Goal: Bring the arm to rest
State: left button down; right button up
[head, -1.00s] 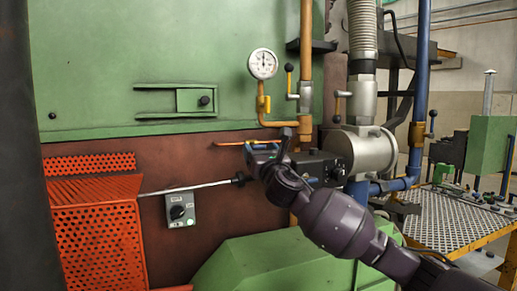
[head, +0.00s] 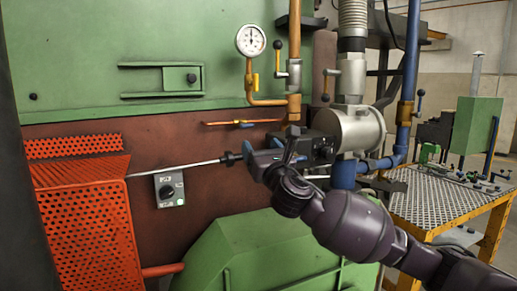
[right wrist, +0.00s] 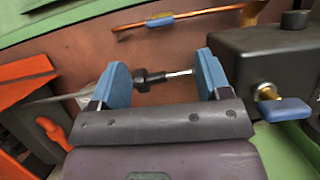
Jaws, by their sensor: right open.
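My right arm reaches in from the lower right in the head view. Its gripper (head: 256,159) is in front of the brown furnace wall (head: 215,215), by the black end of a thin metal rod (head: 185,168). In the right wrist view, the blue fingers of this gripper (right wrist: 163,78) stand wide apart. The rod's black end (right wrist: 148,79) shows between them, with a bright tip towards the right finger. I cannot tell whether either finger touches it. My left gripper is out of view.
A black box with a blue-handled valve (right wrist: 283,106) is close right of the gripper. Pipes and a gauge (head: 251,40) are above. An orange perforated guard (head: 90,215) and a switch box (head: 169,188) are left. A green housing (head: 265,255) lies below; a grated table (head: 435,200) is right.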

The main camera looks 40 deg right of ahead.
jog(key=s+a+f+m+g, duration=0.1)
jog(key=s+f+m+g, duration=0.3)
jog(key=f, duration=0.5)
jog(key=s+a+f+m+g, duration=0.15)
jog(key=s+f+m, duration=0.25)
jog(key=f+m, duration=0.45)
jog(key=s+a+f+m+g, duration=0.1)
jog(key=s+f+m+g, duration=0.3)
jog(key=f, duration=0.7)
jog(key=s+a+f+m+g+y, duration=0.2)
jog(key=s+a+f+m+g, duration=0.15)
jog(key=s+f+m, duration=0.35)
jog(key=s+a+f+m+g+y, duration=0.1)
jog(key=s+a+f+m+g, duration=0.25)
jog(key=s, duration=0.65)
jog(key=s+a+f+m+g+y, duration=0.2)
jog(key=s+a+f+m, duration=0.2)
jog(key=s+m, duration=0.3)
jog(key=w+f+n+t, duration=0.2)
jog(key=w+f+t, duration=0.4)
jog(key=f+t, duration=0.2)
notch_tip(320, 180, down, 3)
jog(key=shift+w+d+r, duration=0.1)
jog(key=shift+w+d, duration=0.1)
jog(key=shift+d, duration=0.15)
